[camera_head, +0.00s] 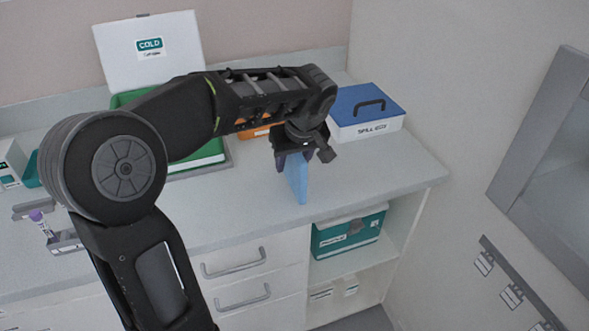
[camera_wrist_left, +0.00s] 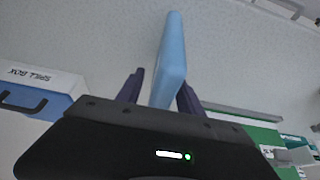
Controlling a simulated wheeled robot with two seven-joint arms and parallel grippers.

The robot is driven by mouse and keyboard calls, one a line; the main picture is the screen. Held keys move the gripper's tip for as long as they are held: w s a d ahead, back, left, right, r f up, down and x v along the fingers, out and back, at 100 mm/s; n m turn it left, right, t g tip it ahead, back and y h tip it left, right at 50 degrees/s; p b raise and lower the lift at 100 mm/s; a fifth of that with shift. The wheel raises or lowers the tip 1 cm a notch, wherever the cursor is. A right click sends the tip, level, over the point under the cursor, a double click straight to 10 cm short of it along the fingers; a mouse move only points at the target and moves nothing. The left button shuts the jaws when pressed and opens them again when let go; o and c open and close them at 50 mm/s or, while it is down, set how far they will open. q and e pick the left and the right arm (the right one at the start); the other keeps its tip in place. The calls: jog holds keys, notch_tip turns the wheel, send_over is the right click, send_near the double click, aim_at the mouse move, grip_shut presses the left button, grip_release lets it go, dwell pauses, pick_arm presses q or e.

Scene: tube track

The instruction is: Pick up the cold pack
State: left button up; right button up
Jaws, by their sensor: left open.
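The cold pack (camera_head: 297,178) is a light blue slab standing on edge on the grey counter, below my left gripper. My left gripper (camera_head: 305,158) points down over it in the head view, its wrist hiding the pack's upper part. In the left wrist view the pack (camera_wrist_left: 170,62) rises between the two dark fingers of the left gripper (camera_wrist_left: 160,92). The fingers are open, one on each side of the pack. The right finger looks very near the pack; I cannot tell whether it touches. My right gripper is not in view.
A blue-lidded spill box (camera_head: 367,112) stands right of the gripper. Behind my arm are an open box with a COLD label (camera_head: 150,50) and an orange item (camera_head: 255,132). A teal box (camera_head: 348,232) sits on the shelf below. The counter's right front is clear.

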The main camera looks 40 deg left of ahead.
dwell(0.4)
pick_arm(q)
grip_shut()
dwell(0.5)
